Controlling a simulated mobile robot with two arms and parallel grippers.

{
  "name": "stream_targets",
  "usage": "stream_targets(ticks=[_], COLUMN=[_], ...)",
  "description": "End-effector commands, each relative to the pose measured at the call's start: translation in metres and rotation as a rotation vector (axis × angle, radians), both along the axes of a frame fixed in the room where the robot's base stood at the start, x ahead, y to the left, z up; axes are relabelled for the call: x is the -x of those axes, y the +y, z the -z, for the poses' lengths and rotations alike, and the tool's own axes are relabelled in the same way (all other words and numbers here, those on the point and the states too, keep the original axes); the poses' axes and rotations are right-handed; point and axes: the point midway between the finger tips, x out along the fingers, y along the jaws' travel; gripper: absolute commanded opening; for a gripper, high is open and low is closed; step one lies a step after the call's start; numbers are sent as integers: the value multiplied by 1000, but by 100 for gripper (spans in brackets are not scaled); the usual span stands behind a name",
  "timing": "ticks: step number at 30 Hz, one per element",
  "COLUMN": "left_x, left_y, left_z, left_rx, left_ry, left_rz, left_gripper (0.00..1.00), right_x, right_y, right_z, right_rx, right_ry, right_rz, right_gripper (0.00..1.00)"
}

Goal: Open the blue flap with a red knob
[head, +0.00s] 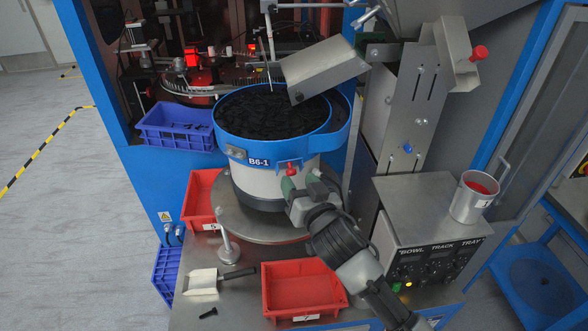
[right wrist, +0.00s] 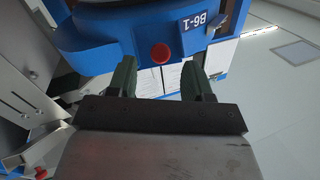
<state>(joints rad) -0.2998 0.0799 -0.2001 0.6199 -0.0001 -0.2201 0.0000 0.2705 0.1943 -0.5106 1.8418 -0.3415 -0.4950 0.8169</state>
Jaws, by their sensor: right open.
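The red knob (head: 292,170) is at the lower edge of the blue band of the bowl marked B6-1 (head: 258,150). In the right wrist view the red knob (right wrist: 160,53) faces me on a blue curved part (right wrist: 115,32), beside the B6-1 label. I cannot tell the flap's edges from the blue band; the part looks closed against the bowl. My right gripper (head: 304,184) is open and empty just in front of the knob. In the right wrist view its fingers (right wrist: 160,82) stand on either side of the knob's line, apart from it. My left gripper is not in view.
The bowl is full of black parts (head: 270,110), with a steel chute (head: 325,68) above it. A control box (head: 430,220) bearing a steel cup (head: 474,197) stands at right. A red tray (head: 300,290), a scoop (head: 203,281) and a black bolt (head: 208,312) lie in front.

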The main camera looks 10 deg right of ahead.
Motion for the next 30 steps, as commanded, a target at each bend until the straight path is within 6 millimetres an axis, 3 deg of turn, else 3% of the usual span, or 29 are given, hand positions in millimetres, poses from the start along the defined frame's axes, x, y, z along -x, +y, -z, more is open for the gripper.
stream_targets(ticks=[6,17,27,30], left_x=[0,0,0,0], left_y=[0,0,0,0], left_z=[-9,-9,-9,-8], left_rx=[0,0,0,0], left_ry=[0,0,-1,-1], left_rz=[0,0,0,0], left_gripper=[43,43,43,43], right_x=[-25,-30,-30,-29], right_y=[8,9,9,9], right_z=[-1,0,0,1], right_rx=[-1,0,0,-1], right_ry=[0,0,0,-2], right_rz=[-1,-1,-1,-1], right_gripper=[50,50,1,1])
